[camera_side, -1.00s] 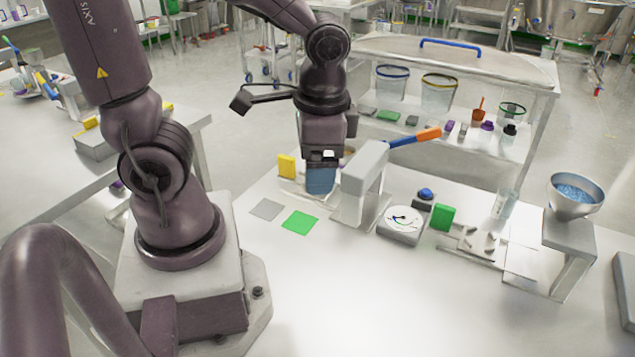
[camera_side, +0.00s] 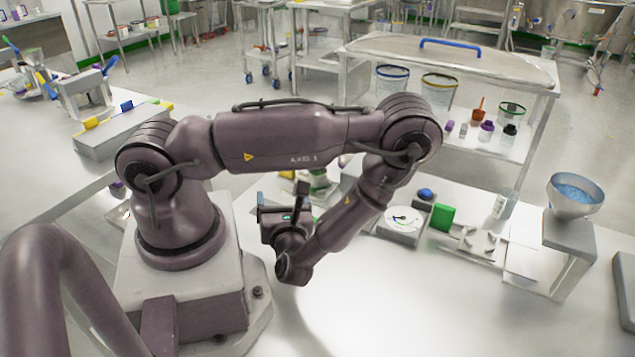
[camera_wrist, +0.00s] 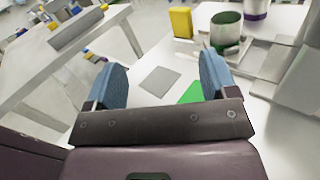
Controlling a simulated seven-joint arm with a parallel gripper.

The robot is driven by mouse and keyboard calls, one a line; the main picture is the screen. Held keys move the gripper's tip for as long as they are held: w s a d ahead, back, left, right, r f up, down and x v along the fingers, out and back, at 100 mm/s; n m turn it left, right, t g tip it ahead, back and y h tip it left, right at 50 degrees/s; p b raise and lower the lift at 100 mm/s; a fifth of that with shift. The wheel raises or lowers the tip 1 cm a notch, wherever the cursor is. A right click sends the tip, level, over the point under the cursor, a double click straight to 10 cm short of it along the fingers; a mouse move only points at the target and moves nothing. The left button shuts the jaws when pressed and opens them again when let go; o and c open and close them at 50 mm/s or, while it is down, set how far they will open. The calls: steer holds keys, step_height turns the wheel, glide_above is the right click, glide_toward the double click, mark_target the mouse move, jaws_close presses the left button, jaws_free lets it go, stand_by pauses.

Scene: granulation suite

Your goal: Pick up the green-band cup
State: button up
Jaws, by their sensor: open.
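The green-band cup (camera_wrist: 225,30) stands upright at the top right of the wrist view, on or against a pale grey plate. It is beyond my right finger and apart from it. In the side view the cup (camera_side: 319,180) shows only in part behind my arm. My gripper (camera_side: 282,198) is open and empty, tilted, and on the near side of the cup. In the wrist view its two blue fingers stand wide apart around my gripper's empty gap (camera_wrist: 162,75).
A yellow block (camera_wrist: 181,22) stands left of the cup. A grey square (camera_wrist: 160,80) and a green square (camera_wrist: 192,94) lie flat on the table. A purple-banded container (camera_wrist: 256,9) is behind the cup. A grey stand (camera_wrist: 304,75) rises at the right.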

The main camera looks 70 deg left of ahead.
mark_target(317, 189)
steer(key=w+m+t, duration=0.1)
steer(key=w+f+m+t+h, duration=0.1)
steer(key=t, duration=0.1)
steer(key=w+f+m+t+h, duration=0.1)
steer(key=w+t, duration=0.1)
steer(key=shift+d, duration=0.4)
steer(key=shift+w+t, duration=0.35)
steer(key=shift+t, duration=0.15)
steer(key=x, duration=0.7)
steer(key=shift+a, duration=0.15)
steer(key=shift+f+x, duration=0.2)
steer(key=shift+x, duration=1.15)
steer(key=shift+f+x, duration=0.2)
steer(key=shift+x, duration=1.2)
steer(key=shift+w, duration=0.1)
steer(key=shift+c, duration=0.4)
steer(key=c, duration=1.1)
steer(key=shift+o, duration=0.2)
steer(key=shift+r, duration=0.15)
